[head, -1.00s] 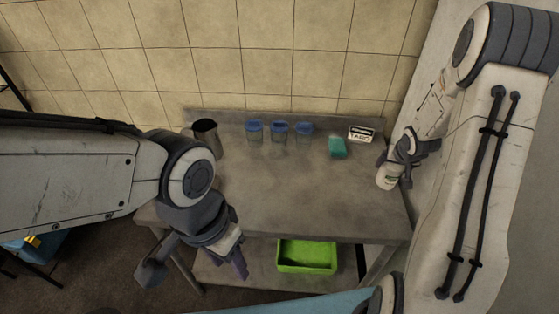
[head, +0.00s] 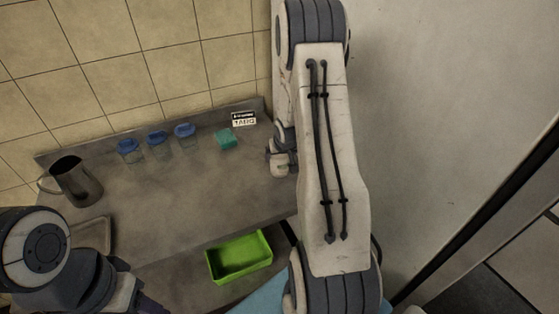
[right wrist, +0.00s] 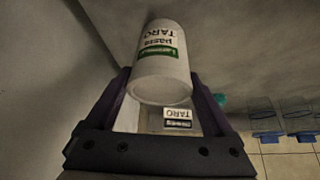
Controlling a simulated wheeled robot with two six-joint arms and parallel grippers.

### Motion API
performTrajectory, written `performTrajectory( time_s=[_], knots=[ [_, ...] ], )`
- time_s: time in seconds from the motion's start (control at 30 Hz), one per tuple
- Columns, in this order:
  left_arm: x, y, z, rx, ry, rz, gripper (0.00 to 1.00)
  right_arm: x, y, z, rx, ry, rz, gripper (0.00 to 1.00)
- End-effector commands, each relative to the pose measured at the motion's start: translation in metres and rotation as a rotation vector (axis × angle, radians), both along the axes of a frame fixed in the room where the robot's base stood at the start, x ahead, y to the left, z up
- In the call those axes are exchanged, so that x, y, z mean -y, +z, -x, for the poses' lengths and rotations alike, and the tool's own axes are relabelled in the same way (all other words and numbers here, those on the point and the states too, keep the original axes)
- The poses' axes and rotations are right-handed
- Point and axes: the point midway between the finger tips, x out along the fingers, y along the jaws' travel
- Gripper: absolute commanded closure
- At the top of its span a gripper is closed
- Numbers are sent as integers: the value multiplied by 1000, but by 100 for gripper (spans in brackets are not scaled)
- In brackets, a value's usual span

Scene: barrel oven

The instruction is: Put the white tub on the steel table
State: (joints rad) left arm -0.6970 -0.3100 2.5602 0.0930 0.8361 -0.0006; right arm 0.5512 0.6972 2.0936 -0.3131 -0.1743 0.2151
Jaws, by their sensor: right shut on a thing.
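The white tub (right wrist: 162,65) has a green label band and the word TARO. In the right wrist view it is between the purple fingers of my right gripper (right wrist: 160,92), which is shut on it. In the head view the tub (head: 278,168) shows small and partly hidden by my right gripper (head: 284,152), by the right end of the steel table (head: 190,205). I cannot tell whether it touches the tabletop. My left gripper (head: 145,304) is cut off at the bottom left, and its jaws cannot be made out.
A TARO sign card (head: 243,119) and a green sponge-like block (head: 226,138) stand near the back. Several blue-lidded jars (head: 157,144) and a steel jug (head: 76,182) are further left. A green bin (head: 239,257) sits below. The table's middle is clear.

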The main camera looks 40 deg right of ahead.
Motion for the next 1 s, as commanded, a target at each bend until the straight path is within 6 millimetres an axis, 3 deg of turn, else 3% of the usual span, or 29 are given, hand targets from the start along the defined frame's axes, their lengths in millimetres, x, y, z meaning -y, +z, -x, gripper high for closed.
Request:
performTrajectory(
  time_s=[0.47,0.5,0.77,1.0],
  knots=[
    [0,-5,0,0,0,0,50,0,-10,-2,4,2,3,100],
    [0,-4,0,0,0,0,50,-1,-9,-1,1,2,2,0],
    [0,-3,0,0,0,0,50,-1,-7,-1,1,2,2,0],
    [0,0,0,0,0,0,50,-6,19,10,6,0,4,0]
  ],
)
